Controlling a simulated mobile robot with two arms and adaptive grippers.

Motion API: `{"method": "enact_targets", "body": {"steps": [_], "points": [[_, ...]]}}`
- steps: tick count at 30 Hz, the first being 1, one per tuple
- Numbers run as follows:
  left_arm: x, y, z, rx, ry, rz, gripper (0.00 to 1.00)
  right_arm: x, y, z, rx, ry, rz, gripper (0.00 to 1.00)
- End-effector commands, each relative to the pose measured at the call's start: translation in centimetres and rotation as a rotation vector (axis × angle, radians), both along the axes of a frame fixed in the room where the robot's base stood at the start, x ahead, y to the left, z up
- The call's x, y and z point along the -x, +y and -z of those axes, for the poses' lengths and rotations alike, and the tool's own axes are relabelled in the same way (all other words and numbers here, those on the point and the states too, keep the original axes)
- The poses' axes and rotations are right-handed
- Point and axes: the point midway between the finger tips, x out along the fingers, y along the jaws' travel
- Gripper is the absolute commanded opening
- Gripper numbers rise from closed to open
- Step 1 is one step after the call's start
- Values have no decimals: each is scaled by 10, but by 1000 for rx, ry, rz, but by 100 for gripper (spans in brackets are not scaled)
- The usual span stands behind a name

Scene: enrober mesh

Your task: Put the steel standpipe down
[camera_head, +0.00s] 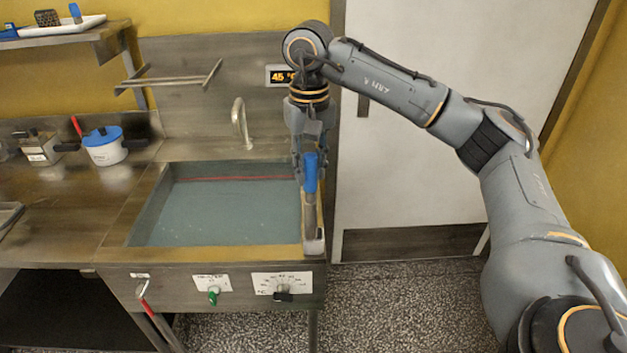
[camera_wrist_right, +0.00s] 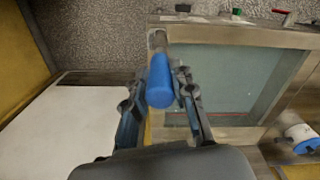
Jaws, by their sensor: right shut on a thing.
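The steel standpipe (camera_head: 310,216) has a blue grip (camera_head: 310,172) at its top and a bare steel lower part. My right gripper (camera_head: 304,165) points down and is shut on the standpipe near the blue grip. The pipe looks roughly upright over the right rim of the water-filled sink (camera_head: 225,212), its lower end near the front right corner. I cannot tell whether that end touches the rim. In the right wrist view the blue grip (camera_wrist_right: 160,82) lies between the fingers (camera_wrist_right: 157,90), with the steel part (camera_wrist_right: 158,42) beyond. My left gripper is not in view.
A tap (camera_head: 241,120) stands behind the sink. A white pot with a blue lid (camera_head: 104,146) and a metal container (camera_head: 40,150) stand on the left counter. Knobs line the sink's front panel (camera_head: 240,283). A pale door (camera_head: 420,150) is at the right.

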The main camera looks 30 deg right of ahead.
Motion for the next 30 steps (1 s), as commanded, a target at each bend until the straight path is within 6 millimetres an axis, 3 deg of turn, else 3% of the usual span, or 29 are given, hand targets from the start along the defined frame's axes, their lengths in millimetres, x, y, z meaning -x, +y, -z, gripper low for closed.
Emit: {"method": "enact_targets", "body": {"steps": [9,15,27,28,30], "points": [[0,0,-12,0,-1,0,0,-15,-19,27,0,3,3,0],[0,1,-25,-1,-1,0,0,-14,-18,53,1,0,-1,0],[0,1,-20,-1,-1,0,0,-14,-17,62,0,-1,-1,0],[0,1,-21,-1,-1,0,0,-14,-17,61,0,-1,-1,29],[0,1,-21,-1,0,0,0,-14,-17,60,0,-1,-1,43]]}}
